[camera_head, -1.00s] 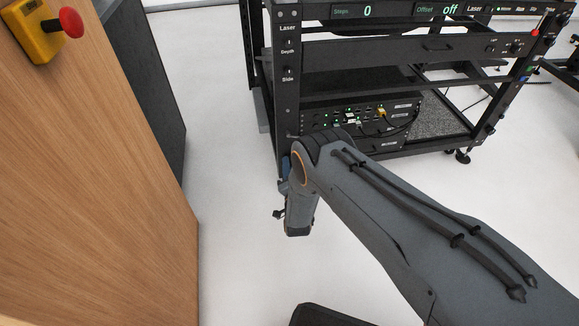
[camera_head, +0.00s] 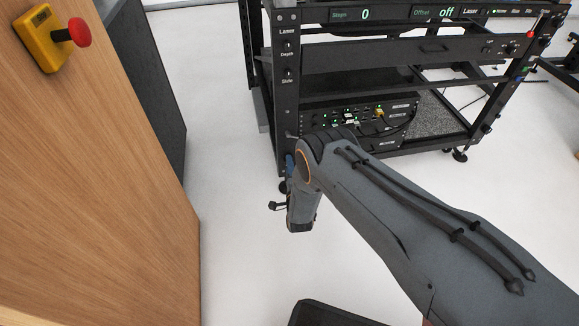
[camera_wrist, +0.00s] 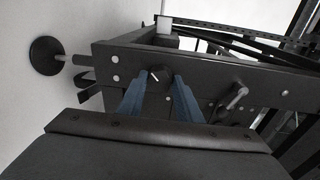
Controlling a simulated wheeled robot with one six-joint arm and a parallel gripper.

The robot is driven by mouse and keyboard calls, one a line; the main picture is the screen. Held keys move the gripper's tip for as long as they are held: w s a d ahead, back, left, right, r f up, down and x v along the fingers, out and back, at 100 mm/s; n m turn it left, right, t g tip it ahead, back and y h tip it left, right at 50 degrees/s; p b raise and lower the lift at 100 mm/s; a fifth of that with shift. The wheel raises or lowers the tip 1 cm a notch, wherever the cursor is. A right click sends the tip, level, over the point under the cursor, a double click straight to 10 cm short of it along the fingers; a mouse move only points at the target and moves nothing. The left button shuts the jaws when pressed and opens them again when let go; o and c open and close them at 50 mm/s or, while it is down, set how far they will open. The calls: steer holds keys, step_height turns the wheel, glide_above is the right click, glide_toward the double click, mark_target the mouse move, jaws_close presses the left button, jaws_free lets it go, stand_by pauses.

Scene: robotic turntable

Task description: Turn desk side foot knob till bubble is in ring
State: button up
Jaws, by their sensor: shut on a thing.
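In the wrist view a dark round knob (camera_wrist: 158,76) with a white pointer mark sits on the black frame of the rack. My gripper (camera_wrist: 160,84) has its two blue fingers on either side of this knob and is shut on it. A round black foot (camera_wrist: 45,56) on a short light stem shows at the left of the wrist view. In the head view my gripper is mostly hidden behind my arm, low at the front-left corner post of the black rack (camera_head: 288,100). I cannot make out a bubble or a ring in either view.
A grey lever handle (camera_wrist: 237,97) sits on the frame right of the knob. A wooden panel (camera_head: 110,190) with a yellow box and red button (camera_head: 78,31) stands at the left. White floor (camera_head: 235,240) is clear between panel and rack.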

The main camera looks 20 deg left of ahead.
stand_by(0.3)
steer(key=o, duration=1)
steer(key=shift+o, duration=0.2)
steer(key=p+v, duration=0.2)
steer(key=v, duration=0.5)
steer(key=shift+s+d, duration=0.15)
steer(key=shift+s, duration=0.2)
steer(key=shift+d, duration=0.1)
